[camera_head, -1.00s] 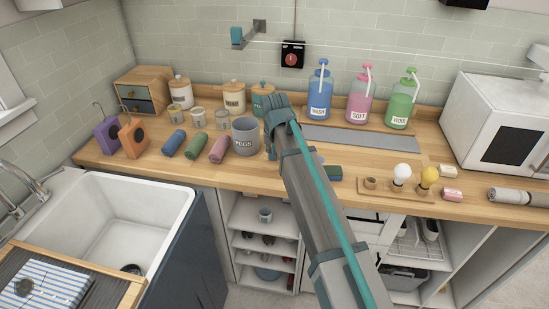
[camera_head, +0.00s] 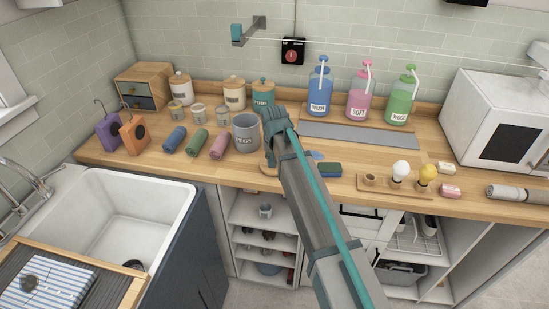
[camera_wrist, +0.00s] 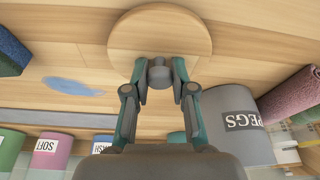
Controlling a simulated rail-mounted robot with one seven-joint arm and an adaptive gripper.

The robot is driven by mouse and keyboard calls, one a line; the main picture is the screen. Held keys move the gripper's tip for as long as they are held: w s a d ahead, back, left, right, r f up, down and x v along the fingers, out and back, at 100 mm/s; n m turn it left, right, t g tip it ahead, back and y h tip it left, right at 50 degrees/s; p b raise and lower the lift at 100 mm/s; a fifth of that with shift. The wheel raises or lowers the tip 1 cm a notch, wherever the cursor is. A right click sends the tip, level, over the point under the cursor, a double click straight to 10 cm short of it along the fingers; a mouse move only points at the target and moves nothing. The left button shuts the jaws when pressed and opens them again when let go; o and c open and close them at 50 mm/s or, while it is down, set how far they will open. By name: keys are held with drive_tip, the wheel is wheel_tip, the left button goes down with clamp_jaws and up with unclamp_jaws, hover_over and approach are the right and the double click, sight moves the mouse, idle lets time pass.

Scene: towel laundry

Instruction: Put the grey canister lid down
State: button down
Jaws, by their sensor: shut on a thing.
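The grey canister lid is a round wooden disc with a grey knob; it fills the top middle of the wrist view (camera_wrist: 160,32). My gripper (camera_wrist: 160,76) has its fingers closed around the knob. In the head view a tan edge of the lid (camera_head: 268,171) shows below my gripper, low over or on the counter; I cannot tell whether it touches. The grey PEGS canister (camera_head: 245,134) stands open just left of my gripper, and on the right in the wrist view (camera_wrist: 238,118). My arm hides much of the lid in the head view.
A flat blue patch (camera_head: 318,156) and a dark green-blue sponge (camera_head: 330,169) lie right of my arm. Rolled towels (camera_head: 197,142) lie left of the canister. A teal canister (camera_head: 262,92) stands behind. The wooden counter's front edge (camera_head: 230,180) is close to the lid.

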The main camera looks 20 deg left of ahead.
sight(274, 170)
drive_tip(key=c, duration=1)
unclamp_jaws()
drive_tip(key=shift+o, duration=0.2)
drive_tip(key=shift+r, duration=0.1)
drive_tip(key=b+v, duration=0.2)
drive_tip(key=v, duration=1)
